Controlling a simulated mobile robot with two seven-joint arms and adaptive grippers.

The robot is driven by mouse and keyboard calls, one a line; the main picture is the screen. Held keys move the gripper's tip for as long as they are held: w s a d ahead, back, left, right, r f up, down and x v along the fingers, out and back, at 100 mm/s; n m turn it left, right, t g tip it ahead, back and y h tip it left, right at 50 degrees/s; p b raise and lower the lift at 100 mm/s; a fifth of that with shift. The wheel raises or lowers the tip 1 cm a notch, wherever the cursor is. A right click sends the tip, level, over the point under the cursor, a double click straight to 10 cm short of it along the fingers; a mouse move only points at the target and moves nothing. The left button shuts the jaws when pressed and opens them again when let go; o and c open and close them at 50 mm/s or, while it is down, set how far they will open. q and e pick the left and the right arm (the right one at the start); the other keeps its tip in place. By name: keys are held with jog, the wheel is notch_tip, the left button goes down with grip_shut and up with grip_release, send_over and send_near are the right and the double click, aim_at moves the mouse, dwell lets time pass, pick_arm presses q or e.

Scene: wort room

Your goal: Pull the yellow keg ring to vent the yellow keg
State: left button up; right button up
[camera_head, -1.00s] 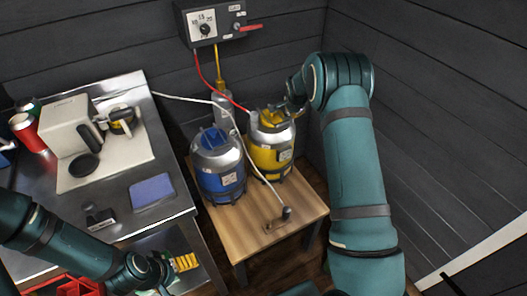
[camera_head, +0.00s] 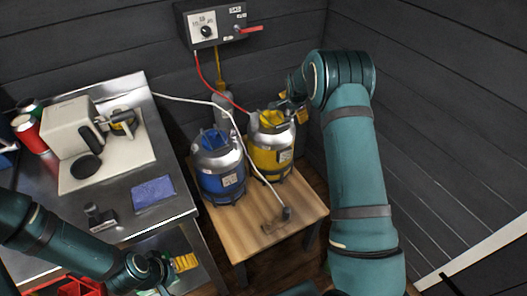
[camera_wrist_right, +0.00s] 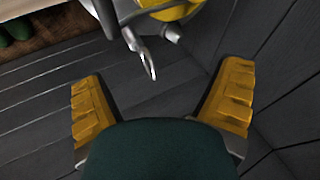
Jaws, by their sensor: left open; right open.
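The yellow keg (camera_head: 271,158) stands upright on the small wooden table, beside the blue keg. In the right wrist view, part of the yellow keg's top (camera_wrist_right: 175,9) shows at the upper edge. A thin silver loop (camera_wrist_right: 148,61) sticks out from it; it looks like the ring, and its colour is grey metal here. My right gripper (camera_wrist_right: 160,105) is open and empty, with the loop ahead of the gap between its fingers, apart from both. In the head view my right gripper (camera_head: 295,106) is by the keg's top right. My left gripper (camera_head: 181,264) is open at the lower left.
The blue keg (camera_head: 218,172) stands close on the left. A red hose and a pale hose (camera_head: 243,140) run near the kegs. A control box (camera_head: 214,24) hangs on the back wall. The steel counter (camera_head: 125,215) is at left. Dark walls stand close behind and right.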

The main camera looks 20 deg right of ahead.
jog(key=shift+r+p, duration=0.95)
jog(key=shift+r, duration=1.3)
jog(key=s+a+f+n, duration=0.1)
jog(key=a+f, duration=0.1)
jog(key=s+a+f+n+y, duration=0.1)
jog(key=s+a+f, duration=0.1)
jog(key=a+f, duration=0.1)
jog(key=s+a+f+n+g, duration=0.1)
jog(key=s+a+f, duration=0.1)
jog(key=f, duration=0.1)
jog(key=shift+a+f+y, duration=0.1)
jog(key=shift+a+y, duration=0.25)
jog(key=shift+y, duration=0.05)
jog(key=s+a+f+n+g+y, duration=0.1)
jog(key=s+a+f+n, duration=0.1)
jog(key=s+a+f, duration=0.3)
jog(key=s+a+f+n+y, duration=0.1)
jog(key=s+a+f+n, duration=0.15)
jog(key=s+a, duration=0.4)
jog(key=s+a+n+g+y, duration=0.1)
jog(key=s+a+n, duration=0.2)
jog(key=s+a, duration=0.4)
jog(key=s+a+n+g+y, duration=0.1)
jog(key=s+a+n, duration=0.3)
jog(key=s+a, duration=0.3)
jog(key=s, duration=0.5)
jog(key=shift+s+a+y, duration=0.2)
jog(key=shift+s+y, duration=0.05)
jog(key=shift+y, duration=0.15)
